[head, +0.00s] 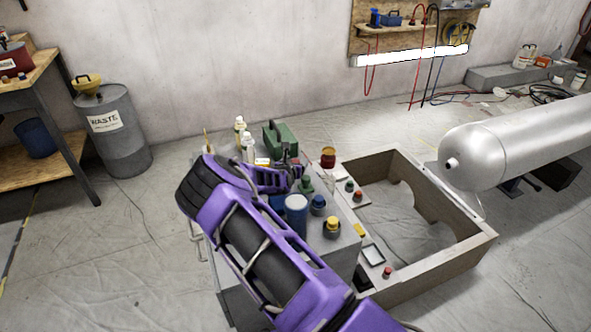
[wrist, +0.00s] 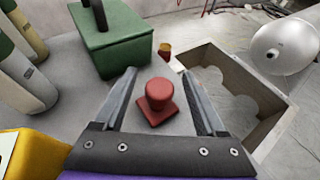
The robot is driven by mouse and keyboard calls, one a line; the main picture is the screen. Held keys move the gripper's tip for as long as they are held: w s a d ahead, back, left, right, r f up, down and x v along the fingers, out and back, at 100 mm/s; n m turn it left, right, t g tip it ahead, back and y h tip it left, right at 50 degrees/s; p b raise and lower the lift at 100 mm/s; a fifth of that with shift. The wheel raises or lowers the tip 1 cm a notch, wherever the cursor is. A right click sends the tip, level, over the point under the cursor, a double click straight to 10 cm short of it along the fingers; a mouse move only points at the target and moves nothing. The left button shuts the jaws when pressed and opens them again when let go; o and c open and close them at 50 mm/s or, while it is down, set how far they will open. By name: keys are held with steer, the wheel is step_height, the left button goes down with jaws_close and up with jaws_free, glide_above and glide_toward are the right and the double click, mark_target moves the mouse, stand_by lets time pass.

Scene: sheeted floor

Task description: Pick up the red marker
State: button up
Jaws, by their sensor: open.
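The red marker (wrist: 158,95), a rounded knob on a square red base, stands upright on a grey surface in the wrist view. My gripper (wrist: 159,76) is open, with one finger on each side of the marker and visible gaps between. The fingers reach past it in the picture; whether they are at its height I cannot tell. In the head view my purple gripper (head: 284,178) is over the grey cabinet top (head: 340,240), and I cannot make out this marker there.
A green box (wrist: 112,42) stands close beyond the left finger. White bottles (wrist: 22,82) and a yellow object (wrist: 30,150) are at left. A red-yellow can (head: 328,158) stands behind. A wooden frame (head: 470,250) and a silver tank (head: 520,140) are at right.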

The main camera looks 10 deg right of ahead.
steer(key=shift+x, duration=1.25)
steer(key=shift+r, duration=0.1)
jaws_close()
